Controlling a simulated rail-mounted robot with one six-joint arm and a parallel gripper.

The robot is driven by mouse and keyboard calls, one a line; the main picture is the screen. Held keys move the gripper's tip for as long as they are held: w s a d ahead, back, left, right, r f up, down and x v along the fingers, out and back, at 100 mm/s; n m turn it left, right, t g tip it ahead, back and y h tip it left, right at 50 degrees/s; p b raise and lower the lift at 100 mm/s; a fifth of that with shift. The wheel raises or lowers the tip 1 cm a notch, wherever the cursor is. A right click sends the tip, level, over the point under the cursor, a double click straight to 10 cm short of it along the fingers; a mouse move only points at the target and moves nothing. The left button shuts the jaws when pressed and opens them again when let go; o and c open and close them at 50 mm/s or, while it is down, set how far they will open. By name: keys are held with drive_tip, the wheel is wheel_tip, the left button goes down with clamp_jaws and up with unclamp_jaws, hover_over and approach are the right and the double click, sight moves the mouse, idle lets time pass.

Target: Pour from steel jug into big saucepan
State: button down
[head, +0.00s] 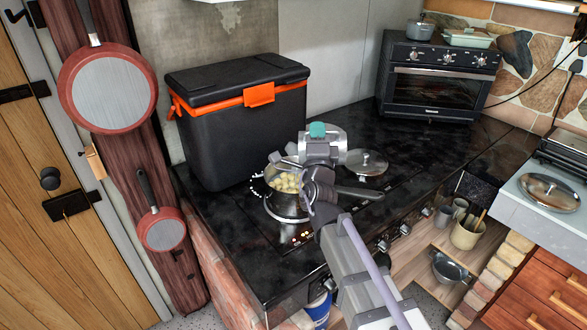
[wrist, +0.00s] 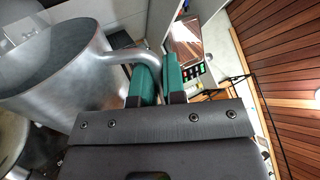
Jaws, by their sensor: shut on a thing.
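The steel jug (head: 338,142) is held up above the hob in the head view, partly hidden by my gripper. My gripper (head: 318,130) is shut on the jug's handle; in the wrist view, the teal fingers (wrist: 160,82) close around the curved handle, and the jug's body (wrist: 65,75) fills the left side. The big saucepan (head: 284,209) stands on the hob just below and left of my gripper, with pale yellow chunks inside. Its dark handle points right, partly behind my arm. I cannot tell the jug's exact tilt, and I see no stream of liquid.
A glass lid (head: 366,163) lies on the counter right of the saucepan. A black cool box (head: 240,125) with an orange latch stands behind left. A small oven (head: 437,82) stands at the back right. Free counter (head: 430,140) lies between the lid and oven.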

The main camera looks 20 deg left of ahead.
sight(300, 148)
drive_tip(key=shift+s+a+r+n+g+y+p, duration=0.2)
drive_tip(key=shift+a+n+y, duration=0.4)
drive_tip(key=shift+n, duration=0.4)
drive_tip(key=shift+s+a+r+n+g+y+p, duration=0.1)
drive_tip(key=shift+s+a+r+n+g+y, duration=0.1)
drive_tip(key=shift+a+n+y, duration=0.6)
drive_tip(key=shift+s+a+n+g+y, duration=0.2)
drive_tip(key=shift+a+n, duration=0.3)
drive_tip(key=shift+n, duration=0.25)
drive_tip(key=shift+s+a+n+g+y, duration=0.2)
drive_tip(key=shift+a+n, duration=0.3)
drive_tip(key=shift+n, duration=0.25)
drive_tip(key=shift+w+d, duration=0.1)
drive_tip(key=shift+w, duration=0.05)
drive_tip(key=shift+w+d, duration=0.2)
drive_tip(key=shift+s+a+p, duration=0.1)
drive_tip(key=shift+p, duration=0.2)
